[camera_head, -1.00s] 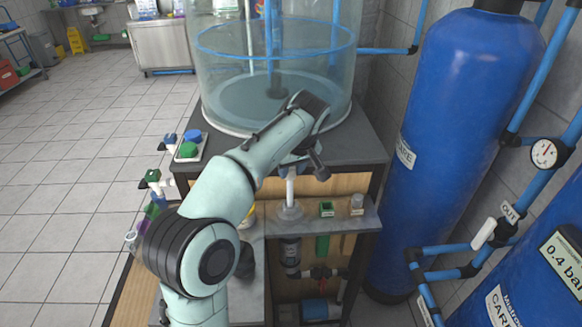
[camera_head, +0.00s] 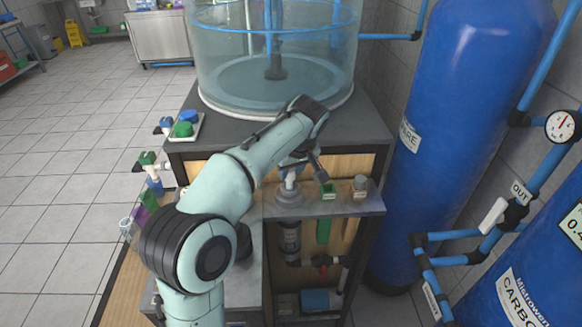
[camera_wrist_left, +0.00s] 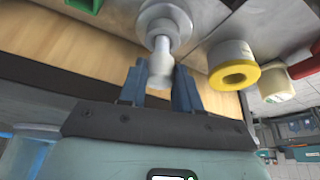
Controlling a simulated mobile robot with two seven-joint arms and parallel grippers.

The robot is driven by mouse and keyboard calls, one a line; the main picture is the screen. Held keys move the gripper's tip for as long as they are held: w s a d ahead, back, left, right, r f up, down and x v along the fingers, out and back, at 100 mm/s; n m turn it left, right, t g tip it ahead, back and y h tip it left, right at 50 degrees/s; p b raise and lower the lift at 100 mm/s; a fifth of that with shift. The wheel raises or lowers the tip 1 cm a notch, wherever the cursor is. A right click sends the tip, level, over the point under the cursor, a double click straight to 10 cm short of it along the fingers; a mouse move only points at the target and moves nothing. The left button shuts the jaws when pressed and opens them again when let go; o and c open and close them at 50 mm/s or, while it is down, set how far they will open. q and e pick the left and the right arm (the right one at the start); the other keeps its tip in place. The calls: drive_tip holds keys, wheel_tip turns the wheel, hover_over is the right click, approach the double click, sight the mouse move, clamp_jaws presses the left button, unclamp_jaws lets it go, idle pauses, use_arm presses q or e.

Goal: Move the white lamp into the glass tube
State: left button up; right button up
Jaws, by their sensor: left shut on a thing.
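The white lamp (camera_head: 290,178) is upright, held at its top by my left gripper (camera_head: 292,168). In the left wrist view my left gripper (camera_wrist_left: 158,90) has both blue fingers against the lamp's white end (camera_wrist_left: 161,66), in line with the collar (camera_wrist_left: 167,22). My right gripper is not in view.
A green block (camera_head: 328,190) and a small jar (camera_head: 360,187) stand on the shelf right of the collar. A yellow-rimmed ring (camera_wrist_left: 232,72) is close beside the gripper in the wrist view. A large clear tank (camera_head: 275,85) stands behind, a blue cylinder (camera_head: 460,130) to the right.

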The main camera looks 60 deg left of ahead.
use_arm(q)
drive_tip(key=shift+f, duration=0.1)
idle(0.3)
drive_tip(key=shift+f+b, duration=1.05)
drive_tip(key=shift+f, duration=0.25)
drive_tip(key=o, duration=1.3)
drive_tip(key=shift+r, duration=0.1)
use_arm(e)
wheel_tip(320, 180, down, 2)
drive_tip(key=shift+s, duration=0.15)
use_arm(q)
drive_tip(key=shift+r+p, duration=0.45)
drive_tip(key=shift+p, duration=0.05)
wheel_tip(320, 180, up, 6)
drive_tip(key=p, duration=0.5)
drive_tip(key=shift+r+p, duration=0.1)
drive_tip(key=shift+p, duration=0.2)
drive_tip(key=shift+r+p, duration=0.45)
drive_tip(key=shift+r, duration=0.1)
drive_tip(key=shift+f, duration=0.1)
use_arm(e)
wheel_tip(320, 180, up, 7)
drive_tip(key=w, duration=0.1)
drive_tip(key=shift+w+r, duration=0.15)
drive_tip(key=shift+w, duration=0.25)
